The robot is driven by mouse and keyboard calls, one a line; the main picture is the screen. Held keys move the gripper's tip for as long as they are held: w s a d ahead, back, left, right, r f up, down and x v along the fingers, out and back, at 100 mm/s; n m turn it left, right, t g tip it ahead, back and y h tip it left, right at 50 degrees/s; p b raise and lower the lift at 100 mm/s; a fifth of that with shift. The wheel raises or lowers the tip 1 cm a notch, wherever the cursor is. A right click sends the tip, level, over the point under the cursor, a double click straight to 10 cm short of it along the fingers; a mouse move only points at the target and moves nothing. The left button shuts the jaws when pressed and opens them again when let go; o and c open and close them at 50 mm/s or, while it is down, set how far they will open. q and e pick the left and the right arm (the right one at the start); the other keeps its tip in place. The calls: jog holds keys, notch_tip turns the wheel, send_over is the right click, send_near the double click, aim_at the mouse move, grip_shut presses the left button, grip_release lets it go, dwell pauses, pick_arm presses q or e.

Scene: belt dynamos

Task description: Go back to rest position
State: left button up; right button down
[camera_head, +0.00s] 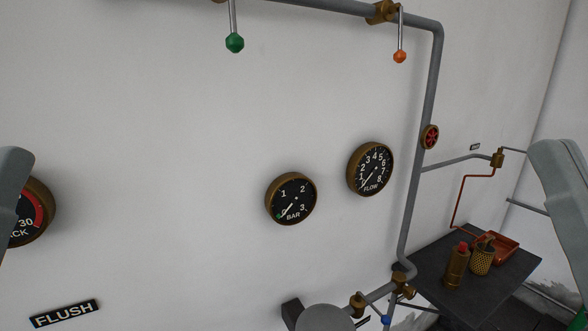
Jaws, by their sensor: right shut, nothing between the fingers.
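My right arm (561,195) is a pale grey link at the right edge, in front of the corner of the room. I cannot make out its gripper's fingertips clearly; no object shows held there. My left arm (12,195) shows only as a grey sliver at the left edge, partly covering a brass gauge with a red band (36,205). My left gripper is outside the frame. Both arms appear apart from the gauges and levers on the wall.
The wall carries a BAR gauge (292,198), a FLOW gauge (370,169), a green-knobbed lever (234,42), an orange-knobbed lever (399,56), a red handwheel (430,137) and grey pipe (428,100). A dark table (425,259) holds a red tray (507,250). A grey round body (322,318) is cut off below.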

pick_arm(q)
notch_tip(320, 180, up, 31)
jog(key=p, duration=2.8)
jog(key=shift+o, duration=0.3)
